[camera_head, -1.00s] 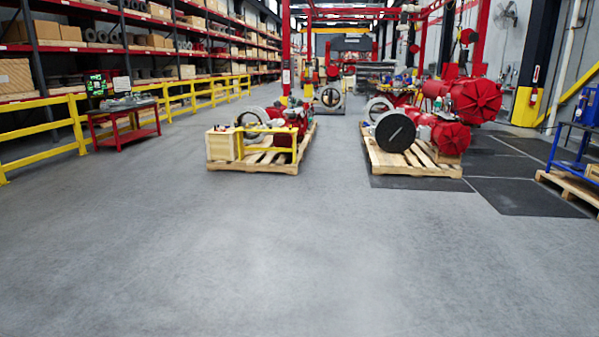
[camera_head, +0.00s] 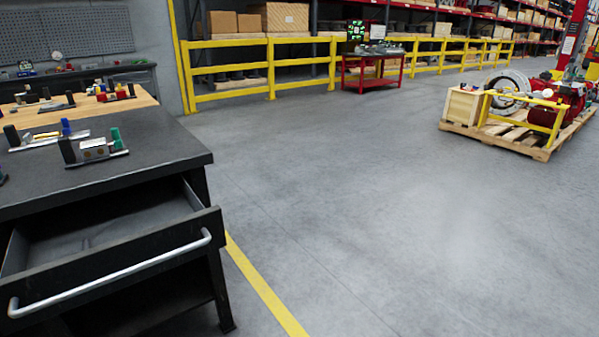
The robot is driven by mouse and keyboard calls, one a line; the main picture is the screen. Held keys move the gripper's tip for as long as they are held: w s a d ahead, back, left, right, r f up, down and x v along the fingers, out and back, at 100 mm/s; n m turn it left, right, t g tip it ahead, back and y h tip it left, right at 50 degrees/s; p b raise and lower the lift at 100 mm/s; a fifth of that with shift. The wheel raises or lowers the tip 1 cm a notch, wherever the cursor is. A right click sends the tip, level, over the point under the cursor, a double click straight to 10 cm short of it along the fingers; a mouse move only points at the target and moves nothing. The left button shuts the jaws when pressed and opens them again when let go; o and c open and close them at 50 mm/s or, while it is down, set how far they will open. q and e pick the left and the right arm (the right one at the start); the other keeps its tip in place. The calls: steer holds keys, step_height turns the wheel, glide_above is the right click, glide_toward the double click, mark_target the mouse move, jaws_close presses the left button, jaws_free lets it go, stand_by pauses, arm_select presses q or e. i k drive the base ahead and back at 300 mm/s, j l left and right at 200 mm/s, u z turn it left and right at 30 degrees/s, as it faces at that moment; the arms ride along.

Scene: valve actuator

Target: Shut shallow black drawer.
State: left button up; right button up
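The shallow black drawer (camera_head: 60,281) is at the lower left, under the black workbench top (camera_head: 165,150). It is pulled out, and its grey inside looks empty. A long silver bar handle (camera_head: 120,272) runs across its front. The drawer's left end is cut off by the picture edge. Neither of my grippers shows in the head view.
Small valve parts (camera_head: 92,150) stand on the bench top. A yellow line (camera_head: 262,285) marks the floor beside the bench. Open grey floor (camera_head: 380,220) lies to the right. A loaded pallet (camera_head: 540,151), a red cart (camera_head: 372,72) and a yellow railing (camera_head: 300,65) stand farther back.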

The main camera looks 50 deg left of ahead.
mark_target(140, 232)
steer(key=u, duration=2.6)
steer(key=k+l+u, duration=0.15)
steer(key=l, duration=0.15)
